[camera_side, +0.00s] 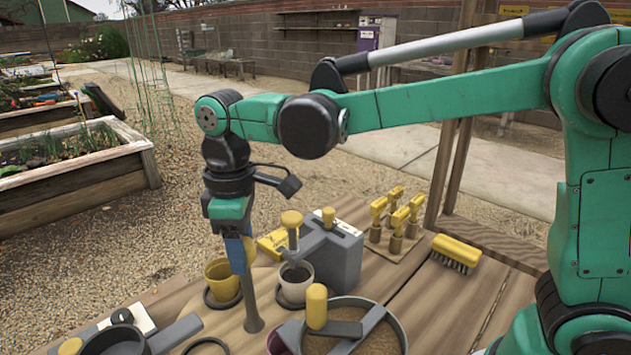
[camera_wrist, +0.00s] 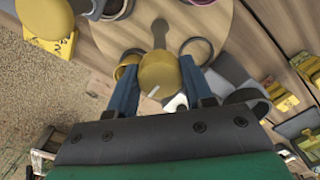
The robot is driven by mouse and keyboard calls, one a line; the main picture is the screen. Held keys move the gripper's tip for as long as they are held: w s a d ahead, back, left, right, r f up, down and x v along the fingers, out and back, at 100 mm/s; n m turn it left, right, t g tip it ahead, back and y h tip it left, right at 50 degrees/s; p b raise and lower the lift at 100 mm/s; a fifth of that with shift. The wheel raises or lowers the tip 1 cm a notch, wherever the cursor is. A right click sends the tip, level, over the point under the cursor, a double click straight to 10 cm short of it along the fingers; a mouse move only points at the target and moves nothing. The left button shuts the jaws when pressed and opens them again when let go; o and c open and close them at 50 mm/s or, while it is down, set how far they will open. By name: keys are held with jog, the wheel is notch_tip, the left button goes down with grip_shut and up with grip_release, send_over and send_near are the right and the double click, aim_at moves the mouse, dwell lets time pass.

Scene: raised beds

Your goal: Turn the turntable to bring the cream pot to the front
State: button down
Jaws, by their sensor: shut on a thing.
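The cream pot (camera_side: 296,292), dark soil inside, stands upright on a saucer on the wooden turntable (camera_side: 226,322), right of my gripper in the side view. A yellow pot (camera_side: 221,287) stands on another saucer to the left. A purple pot (camera_side: 283,343) is partly hidden at the near side. My gripper (camera_side: 243,250) points down, its blue fingers shut on the yellow knob (camera_wrist: 160,74) of the turntable's grey handle (camera_side: 252,312). In the wrist view the knob sits between both fingers. The cream pot cannot be made out surely there.
An empty ring saucer (camera_side: 206,346) lies at the near edge. A grey box with a tap-like arm (camera_side: 338,255) stands behind the cream pot. A round bin with a yellow-handled bar (camera_side: 317,308) is close at the right. A yellow brush (camera_side: 456,252) lies farther right.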

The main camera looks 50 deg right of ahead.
jog(key=shift+n, duration=0.3)
jog(key=n, duration=0.3)
jog(key=shift+n, duration=0.3)
jog(key=n, duration=0.4)
jog(key=shift+n, duration=0.3)
jog(key=n, duration=0.8)
jog(key=shift+n, duration=0.6)
jog(key=shift+c, duration=1.7)
grip_release()
